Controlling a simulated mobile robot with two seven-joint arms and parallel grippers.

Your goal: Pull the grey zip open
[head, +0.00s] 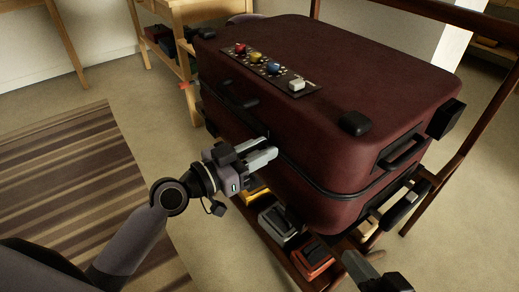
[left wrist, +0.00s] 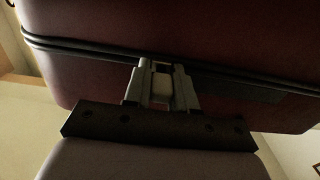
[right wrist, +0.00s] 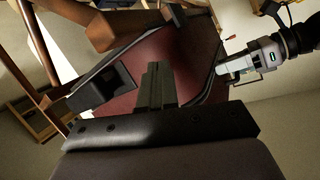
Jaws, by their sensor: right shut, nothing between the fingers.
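A dark red suitcase (head: 340,75) lies flat, with a dark zip seam (head: 318,183) running around its side. My left gripper (head: 272,150) is at the near side, at the seam. In the left wrist view its fingers (left wrist: 161,82) stand apart with a pale grey block, seemingly the grey zip pull (left wrist: 160,90), filling the gap below the seam (left wrist: 90,50). The pull is hidden by the fingers in the head view. My right gripper (head: 352,262) is shut and empty, low beside the suitcase's near right corner. It also shows in the right wrist view (right wrist: 160,70).
The suitcase rests on a wooden rack (head: 482,125) whose posts rise at the right. Several small cases (head: 280,222) sit low under its front. A panel with coloured knobs (head: 268,66) lies on the lid. A striped rug (head: 70,170) and open floor are at the left.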

